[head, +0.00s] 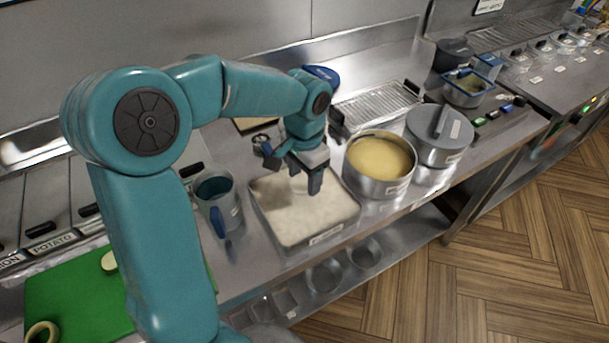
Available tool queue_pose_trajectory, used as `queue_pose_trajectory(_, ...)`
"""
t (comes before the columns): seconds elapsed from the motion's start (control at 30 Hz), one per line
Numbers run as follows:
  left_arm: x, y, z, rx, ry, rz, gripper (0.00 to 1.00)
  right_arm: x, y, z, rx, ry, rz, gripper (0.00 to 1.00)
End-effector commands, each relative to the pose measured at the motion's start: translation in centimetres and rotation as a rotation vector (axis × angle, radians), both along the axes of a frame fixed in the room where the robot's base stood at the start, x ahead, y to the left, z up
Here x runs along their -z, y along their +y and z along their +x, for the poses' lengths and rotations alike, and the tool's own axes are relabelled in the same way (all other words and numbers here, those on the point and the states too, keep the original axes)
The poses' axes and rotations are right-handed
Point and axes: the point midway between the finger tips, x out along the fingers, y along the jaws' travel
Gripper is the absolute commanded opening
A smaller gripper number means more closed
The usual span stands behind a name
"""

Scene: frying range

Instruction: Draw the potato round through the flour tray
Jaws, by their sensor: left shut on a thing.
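The flour tray (283,247) is a shallow metal pan of off-white flour on the steel counter, left of a pot of yellow batter. My left gripper (304,184) points down over the back right part of the tray. It is shut on a pale potato round (299,187), which is mostly hidden by the fingers and hard to tell from the flour. The round is low, at or close to the flour; I cannot tell if it touches. My right gripper is not in view.
The batter pot (380,184) stands right of the tray, with a grey lidded pot (438,137) beyond. A metal jug (219,202) with a blue handle stands close on the left. A wire rack (375,107) lies behind. A green board (75,300) holds a pale slice (109,261).

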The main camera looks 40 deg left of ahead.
Motion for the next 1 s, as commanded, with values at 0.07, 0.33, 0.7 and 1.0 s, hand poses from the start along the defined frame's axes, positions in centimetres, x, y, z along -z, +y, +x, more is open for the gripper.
queue_pose_trajectory(0.07, -0.6, 0.0, 0.0, 0.0, 0.0, 0.0, 0.41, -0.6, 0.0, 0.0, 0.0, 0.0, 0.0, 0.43)
queue_pose_trajectory(0.33, -0.5, 0.0, 0.0, 0.0, 0.0, 0.0, 0.41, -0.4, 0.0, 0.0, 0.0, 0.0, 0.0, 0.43)
queue_pose_trajectory(0.7, -3.6, 0.0, 0.0, 0.0, -0.001, 0.0, 0.41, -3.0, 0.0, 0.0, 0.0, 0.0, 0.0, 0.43)
queue_pose_trajectory(1.0, -3.5, 0.0, 0.0, 0.0, 0.0, 0.0, 0.41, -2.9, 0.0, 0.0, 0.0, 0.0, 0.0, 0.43)
